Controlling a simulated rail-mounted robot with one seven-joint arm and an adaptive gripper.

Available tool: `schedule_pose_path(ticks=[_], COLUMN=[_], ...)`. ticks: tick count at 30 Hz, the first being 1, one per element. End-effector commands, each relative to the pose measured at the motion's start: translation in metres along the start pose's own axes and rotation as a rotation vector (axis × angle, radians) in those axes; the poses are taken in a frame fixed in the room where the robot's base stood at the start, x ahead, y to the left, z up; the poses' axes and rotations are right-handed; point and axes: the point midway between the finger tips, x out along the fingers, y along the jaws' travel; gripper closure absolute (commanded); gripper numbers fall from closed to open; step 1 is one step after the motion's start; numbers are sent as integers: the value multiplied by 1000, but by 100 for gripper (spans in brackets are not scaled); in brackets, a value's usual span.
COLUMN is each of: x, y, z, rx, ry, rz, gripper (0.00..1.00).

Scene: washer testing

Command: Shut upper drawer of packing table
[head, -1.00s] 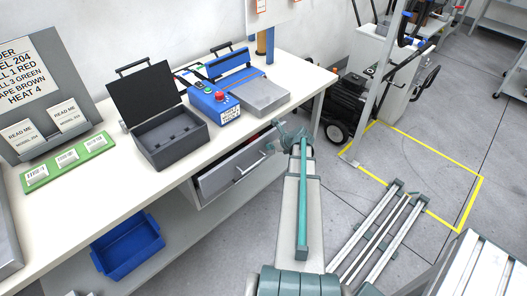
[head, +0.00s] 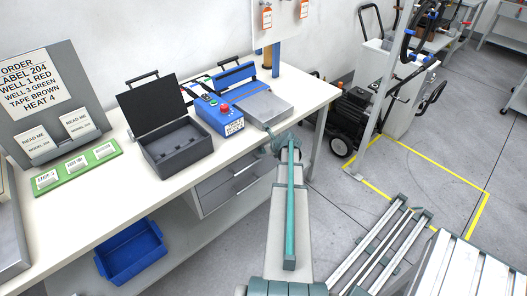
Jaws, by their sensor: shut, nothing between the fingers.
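The packing table (head: 85,214) runs along the wall, with a grey drawer unit under its top. The upper drawer (head: 215,183) has its front close to flush under the tabletop; I cannot tell whether a small gap is left. Its bar handle (head: 244,168) shows. The lower drawer (head: 222,193) is in, directly below. My gripper (head: 276,139) is shut and empty, at the table's front edge just right of the upper drawer. My arm hides the right end of the drawers, and the fingertips are hard to make out.
On the tabletop stand an open dark case (head: 172,146), a blue sealer (head: 219,114) and a green tray (head: 78,167). A blue bin (head: 131,252) sits on the lower shelf. A post (head: 366,145) and a black machine (head: 350,122) stand right of the table.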

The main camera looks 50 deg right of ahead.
Motion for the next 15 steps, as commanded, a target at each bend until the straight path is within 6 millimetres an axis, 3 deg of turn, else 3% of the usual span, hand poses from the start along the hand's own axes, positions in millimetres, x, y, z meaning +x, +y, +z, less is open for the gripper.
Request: schedule_pose_path(ticks=[2, 8, 12, 15], x=[2, -15, -35, -58], y=[-3, 2, 7, 8], z=[7, -9, -26, -26], rx=[3, 0, -7, -8], ry=[-15, -11, -7, -8], rz=[-5, -1, 4, 3], gripper=[100, 100, 100, 100])
